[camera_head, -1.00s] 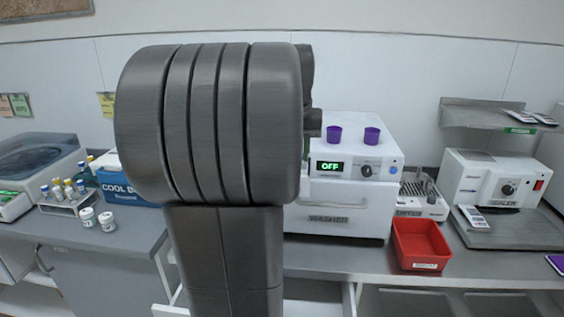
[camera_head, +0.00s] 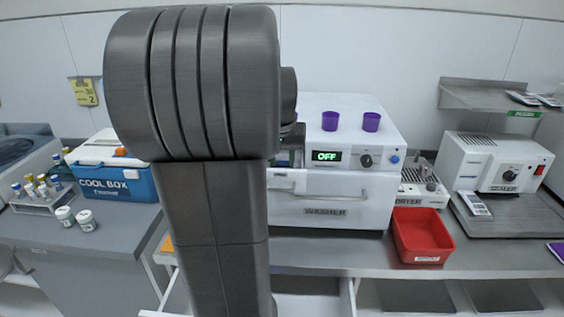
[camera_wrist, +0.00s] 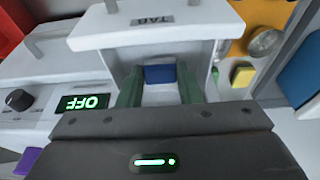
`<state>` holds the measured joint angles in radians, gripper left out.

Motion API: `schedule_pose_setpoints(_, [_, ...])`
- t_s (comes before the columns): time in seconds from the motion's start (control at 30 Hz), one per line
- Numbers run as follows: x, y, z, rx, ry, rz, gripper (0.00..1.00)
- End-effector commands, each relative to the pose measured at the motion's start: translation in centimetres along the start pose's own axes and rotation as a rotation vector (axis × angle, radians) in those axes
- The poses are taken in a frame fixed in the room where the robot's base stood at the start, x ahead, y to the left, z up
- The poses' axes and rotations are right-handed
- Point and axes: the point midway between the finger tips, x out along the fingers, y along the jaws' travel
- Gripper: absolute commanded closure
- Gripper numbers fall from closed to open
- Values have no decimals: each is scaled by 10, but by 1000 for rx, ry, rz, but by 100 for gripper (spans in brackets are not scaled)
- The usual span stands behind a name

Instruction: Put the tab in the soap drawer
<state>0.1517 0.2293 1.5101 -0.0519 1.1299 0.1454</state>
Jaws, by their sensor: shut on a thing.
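The blue tab (camera_wrist: 160,74) is between the green fingers of my gripper (camera_wrist: 160,80) in the wrist view, which shows the scene upside down. My gripper is shut on it. The tab is at the opening of the pulled-out white soap drawer, whose front (camera_wrist: 150,24) is labelled TAB; I cannot tell whether it touches the drawer floor. The drawer belongs to the white washer (camera_head: 330,185), whose display (camera_head: 327,156) reads OFF. In the head view my arm hides the gripper, tab and soap drawer.
Two purple cups (camera_head: 330,121) (camera_head: 371,122) stand on the washer. A red bin (camera_head: 422,237) sits front right of it, with a dryer rack (camera_head: 420,188) and a sealer (camera_head: 495,162) beyond. A blue cool box (camera_head: 115,181) stands left. An open drawer shows below the counter.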

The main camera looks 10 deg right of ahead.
Motion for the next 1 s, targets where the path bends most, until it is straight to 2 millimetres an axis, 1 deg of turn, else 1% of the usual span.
schedule_pose_setpoints(0.03, [5, 0, 2, 0, -1, 0, 90])
schedule_pose_setpoints(0.1, [9, 0, 3, 0, 0, 0, 90])
schedule_pose_setpoints(0.33, [9, 0, 3, 0, 1, 0, 90])
schedule_pose_setpoints(0.47, [13, 0, 4, 0, 1, 0, 90])
schedule_pose_setpoints(0.5, [12, 0, 3, 0, 1, 0, 60])
schedule_pose_setpoints(0.57, [12, 0, 3, 0, 1, 0, 49])
schedule_pose_setpoints(0.6, [12, 0, 3, 0, 1, 0, 47])
schedule_pose_setpoints(0.87, [10, 0, 3, 0, 1, 0, 47])
schedule_pose_setpoints(0.97, [5, 0, 2, 0, 3, 0, 47])
schedule_pose_setpoints(1.0, [0, 0, 2, 0, 4, -1, 47])
